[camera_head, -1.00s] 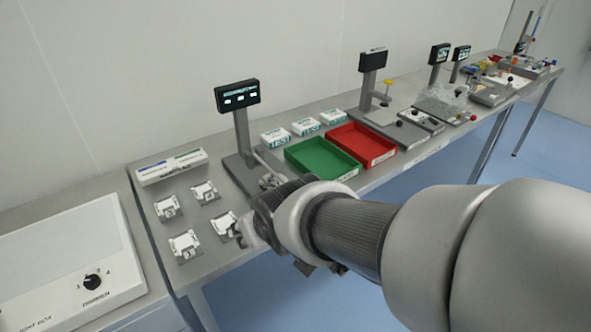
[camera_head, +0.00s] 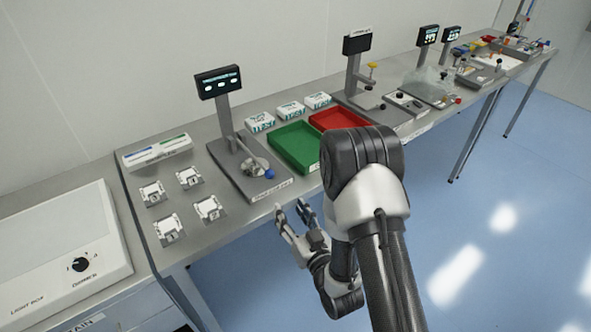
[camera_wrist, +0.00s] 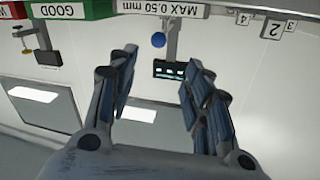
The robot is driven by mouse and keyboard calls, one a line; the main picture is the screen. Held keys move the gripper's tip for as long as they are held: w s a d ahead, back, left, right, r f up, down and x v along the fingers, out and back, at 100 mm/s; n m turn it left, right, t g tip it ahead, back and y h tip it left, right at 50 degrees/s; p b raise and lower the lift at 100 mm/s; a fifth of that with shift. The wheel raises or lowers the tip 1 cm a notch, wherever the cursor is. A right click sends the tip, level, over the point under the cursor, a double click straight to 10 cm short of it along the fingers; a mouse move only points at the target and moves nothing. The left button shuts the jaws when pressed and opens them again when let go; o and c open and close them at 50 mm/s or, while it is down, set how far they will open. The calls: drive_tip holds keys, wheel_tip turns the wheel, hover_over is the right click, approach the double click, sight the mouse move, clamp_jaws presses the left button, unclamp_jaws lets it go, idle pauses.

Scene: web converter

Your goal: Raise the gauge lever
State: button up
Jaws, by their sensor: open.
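The thickness gauge is a grey stand (camera_head: 228,137) on a flat base, with a dark display (camera_head: 219,83) on top. Its lever ends in a blue ball knob (camera_head: 269,174) near the front of the base. The knob (camera_wrist: 158,40) also shows in the wrist view, between my fingers near the top, with the display (camera_wrist: 183,71) beyond it. My gripper (camera_head: 290,207) is open and empty, in front of the bench edge and apart from the knob. It points toward the gauge; its spread fingers (camera_wrist: 159,62) frame the knob in the wrist view.
A green tray (camera_head: 300,165) and a red tray (camera_head: 325,119) lie right of the gauge, with white boxes (camera_head: 290,110) behind. Several small white fixtures (camera_head: 168,229) stand to the left. A light box (camera_head: 60,250) is at the far left. Floor before the bench is free.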

sight(271, 177)
drive_tip(key=b+x, duration=0.2)
drive_tip(key=x, duration=1.5)
drive_tip(key=shift+d+r+b, duration=0.1)
drive_tip(key=shift+d+b, duration=0.1)
drive_tip(key=shift+b, duration=0.1)
drive_tip(key=shift+c, duration=0.5)
clamp_jaws()
